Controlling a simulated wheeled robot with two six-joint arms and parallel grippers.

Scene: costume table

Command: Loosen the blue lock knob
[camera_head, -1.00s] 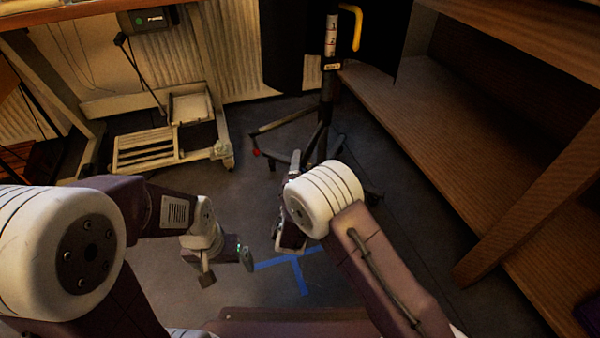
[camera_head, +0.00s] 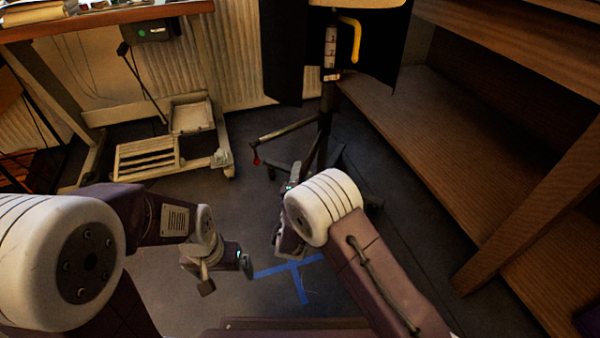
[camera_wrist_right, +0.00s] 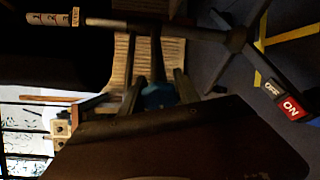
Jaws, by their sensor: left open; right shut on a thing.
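The blue lock knob (camera_wrist_right: 158,96) shows in the right wrist view, between the grey fingers of my right gripper (camera_wrist_right: 157,82). That gripper is shut on it, beside the dark pole of the stand (camera_wrist_right: 185,31). In the head view my right wrist hides the knob and most of that gripper; the stand's pole (camera_head: 325,115) rises just behind it. My left gripper (camera_head: 226,276) is open and empty above the floor, left of my right arm.
Blue tape (camera_head: 292,268) marks the floor. A wooden shelf (camera_head: 470,150) fills the right side. A white wheeled frame (camera_head: 150,157) stands at the back left. A yellow hooked handle (camera_head: 354,36) is near the pole's top. A red ON switch (camera_wrist_right: 291,107) shows in the wrist view.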

